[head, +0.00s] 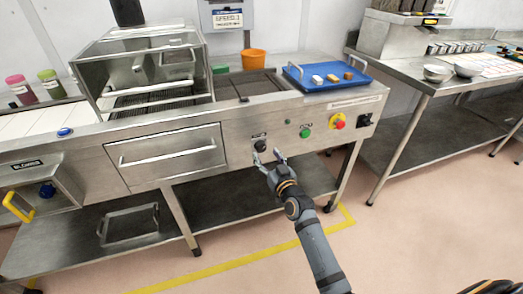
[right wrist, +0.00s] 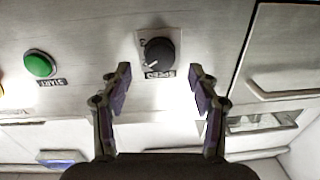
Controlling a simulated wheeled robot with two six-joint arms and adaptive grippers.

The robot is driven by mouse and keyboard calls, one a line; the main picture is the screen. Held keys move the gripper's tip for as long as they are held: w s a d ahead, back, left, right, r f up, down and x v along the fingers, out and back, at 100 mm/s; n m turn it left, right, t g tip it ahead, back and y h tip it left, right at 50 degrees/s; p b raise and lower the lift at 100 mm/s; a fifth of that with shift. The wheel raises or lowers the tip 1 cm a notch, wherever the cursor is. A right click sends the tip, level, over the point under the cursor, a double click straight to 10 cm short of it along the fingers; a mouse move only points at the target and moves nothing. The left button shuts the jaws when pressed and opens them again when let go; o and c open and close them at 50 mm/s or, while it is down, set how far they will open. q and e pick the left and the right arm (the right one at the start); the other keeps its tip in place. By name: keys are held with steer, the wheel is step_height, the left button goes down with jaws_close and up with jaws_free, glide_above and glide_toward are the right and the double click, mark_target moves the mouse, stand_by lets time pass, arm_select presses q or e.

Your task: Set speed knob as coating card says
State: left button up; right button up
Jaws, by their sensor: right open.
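The black speed knob (head: 261,146) sits on the steel front panel of the machine, right of the drawer. In the right wrist view the knob (right wrist: 159,52) shows a white pointer line and a label plate, seen upside down. My right gripper (head: 268,158) is just in front of and below the knob in the head view. In the right wrist view its two fingers (right wrist: 160,88) are apart, with the knob beyond the gap and nothing between them. The coating card (head: 228,18) hangs on the back wall and reads "SPEED 3". My left gripper is not in view.
A green start button (head: 305,133), a red emergency knob on yellow (head: 337,121) and a black switch (head: 364,119) are right of the knob. The drawer (head: 167,154) is to its left. A blue tray (head: 327,77) and an orange cup (head: 254,59) stand on top.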

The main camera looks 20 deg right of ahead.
mark_target(262, 148)
steer(key=w, duration=0.2)
steer(key=shift+w, duration=0.4)
steer(key=shift+w+a, duration=0.1)
steer(key=shift+w, duration=0.45)
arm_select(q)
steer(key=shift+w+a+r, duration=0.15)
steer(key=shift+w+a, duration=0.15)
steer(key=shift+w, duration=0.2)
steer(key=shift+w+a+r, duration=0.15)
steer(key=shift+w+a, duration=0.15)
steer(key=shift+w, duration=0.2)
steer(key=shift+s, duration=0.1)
arm_select(e)
steer(key=shift+c, duration=0.4)
steer(key=shift+c, duration=1.1)
steer(key=c, duration=0.9)
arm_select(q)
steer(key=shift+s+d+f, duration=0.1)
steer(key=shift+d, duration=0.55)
arm_select(e)
steer(key=shift+o, duration=0.2)
